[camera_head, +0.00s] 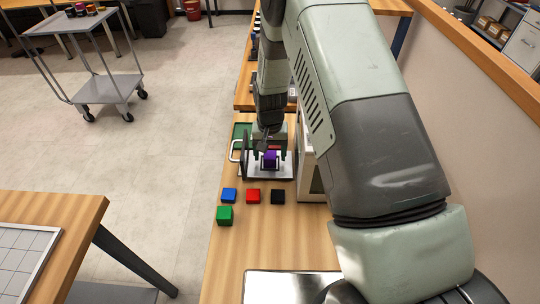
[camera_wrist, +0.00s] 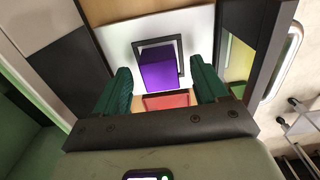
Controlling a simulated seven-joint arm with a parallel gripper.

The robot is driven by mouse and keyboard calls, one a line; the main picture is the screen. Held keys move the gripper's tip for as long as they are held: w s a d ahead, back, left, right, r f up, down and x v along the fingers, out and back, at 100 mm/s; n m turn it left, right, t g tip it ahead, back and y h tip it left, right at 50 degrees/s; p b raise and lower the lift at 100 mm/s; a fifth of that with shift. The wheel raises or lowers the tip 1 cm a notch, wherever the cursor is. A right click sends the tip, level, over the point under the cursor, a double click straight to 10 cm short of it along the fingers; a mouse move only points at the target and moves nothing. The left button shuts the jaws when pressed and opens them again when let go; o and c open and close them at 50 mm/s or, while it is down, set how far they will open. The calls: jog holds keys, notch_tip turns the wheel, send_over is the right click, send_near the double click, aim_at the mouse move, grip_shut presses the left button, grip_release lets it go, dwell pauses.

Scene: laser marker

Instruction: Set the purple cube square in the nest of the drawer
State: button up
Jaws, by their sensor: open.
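The purple cube (camera_head: 270,158) stands on the pale plate of the pulled-out drawer (camera_head: 285,172). In the wrist view the cube (camera_wrist: 158,77) sits at the dark square frame of the nest (camera_wrist: 160,43), with the frame showing behind it and to its right. The cube looks slightly turned against the frame; I cannot tell whether it is fully down in it. My gripper (camera_wrist: 160,72) is open, its green fingers on either side of the cube with visible gaps. In the head view my gripper (camera_head: 270,153) points down over the drawer.
Blue (camera_head: 229,195), red (camera_head: 252,196), black (camera_head: 278,197) and green (camera_head: 225,215) cubes stand on the bench in front of the drawer. The white machine body (camera_head: 309,170) is right of it. A dark front panel (camera_head: 246,160) with a handle closes its left side.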

notch_tip(320, 180, up, 11)
notch_tip(320, 180, up, 12)
jog(key=t, duration=0.1)
send_over(270, 155)
jog(key=s+d, duration=0.3)
jog(key=s+d+r+t, duration=0.1)
jog(key=s+d+r, duration=0.1)
jog(key=s+r, duration=0.25)
jog(key=s+d+r+t, duration=0.1)
jog(key=s+d+r, duration=0.2)
jog(key=r, duration=0.3)
jog(key=s+d+r+t, duration=0.1)
jog(key=s+d+r, duration=0.1)
jog(key=s, duration=0.6)
jog(key=s+d+r+t, duration=0.1)
jog(key=s+r, duration=0.3)
jog(key=s, duration=0.5)
jog(key=shift+s+d+r+t, duration=0.15)
jog(key=shift+d+r+t, duration=0.15)
jog(key=shift+d, duration=0.5)
